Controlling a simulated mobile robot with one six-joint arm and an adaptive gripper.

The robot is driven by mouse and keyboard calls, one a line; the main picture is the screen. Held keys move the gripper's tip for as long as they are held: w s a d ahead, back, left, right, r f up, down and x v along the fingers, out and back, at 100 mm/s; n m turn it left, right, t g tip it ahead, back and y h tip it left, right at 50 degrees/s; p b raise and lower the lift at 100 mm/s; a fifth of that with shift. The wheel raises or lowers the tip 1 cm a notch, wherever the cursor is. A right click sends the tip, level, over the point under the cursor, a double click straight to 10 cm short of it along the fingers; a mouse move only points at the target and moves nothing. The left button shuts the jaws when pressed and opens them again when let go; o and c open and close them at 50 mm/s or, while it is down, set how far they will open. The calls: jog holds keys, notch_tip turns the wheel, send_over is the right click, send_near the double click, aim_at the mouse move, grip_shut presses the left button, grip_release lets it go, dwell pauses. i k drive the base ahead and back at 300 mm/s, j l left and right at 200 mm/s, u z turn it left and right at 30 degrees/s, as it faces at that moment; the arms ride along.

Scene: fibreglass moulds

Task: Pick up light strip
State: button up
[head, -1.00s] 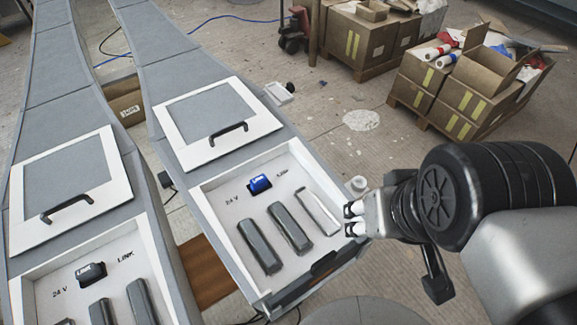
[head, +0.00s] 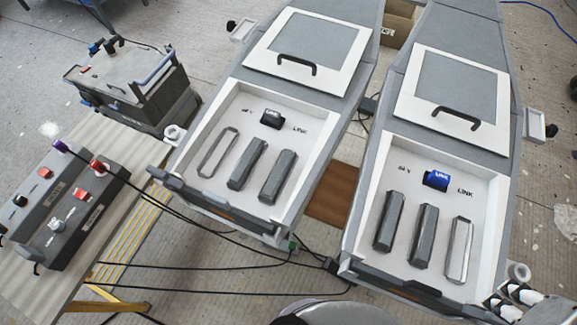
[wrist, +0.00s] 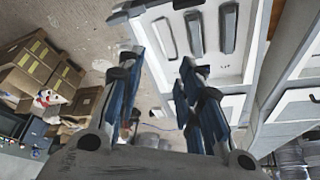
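Two white-rimmed trays hold dark grey strips. The right tray (head: 482,187) has two strips (head: 389,221) (head: 422,235) and a pale outlined long slot (head: 458,249), which looks empty. The left tray (head: 225,102) has the same slot (head: 217,152) and two strips (head: 247,163) (head: 277,176). In the wrist view two strips (wrist: 194,32) (wrist: 228,27) lie beyond the fingertips. My gripper (head: 500,298) is at the lower right, beside the right tray's front corner. In the wrist view its fingers (wrist: 160,60) are apart with nothing between them.
A blue LINK plug (head: 435,180) sits in the right tray, a black one (head: 271,118) in the left. Control boxes (head: 70,215) with cables stand at left beside a dark machine (head: 135,85). Cardboard boxes (wrist: 30,70) show in the wrist view. Raised rims surround both trays.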

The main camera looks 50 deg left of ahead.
aim_at(275, 182)
jog(key=u, duration=2.3)
jog(key=l+z, duration=0.15)
jog(key=z, duration=0.3)
jog(key=l+z, duration=0.2)
jog(key=z, duration=0.2)
jog(key=l+z, duration=0.2)
jog(key=z, duration=0.25)
jog(key=u, duration=1.6)
jog(key=i+j, duration=0.2)
jog(key=j, duration=0.15)
jog(key=i+j, duration=0.4)
jog(key=j, duration=0.25)
jog(key=z, duration=1.5)
jog(key=j, duration=0.1)
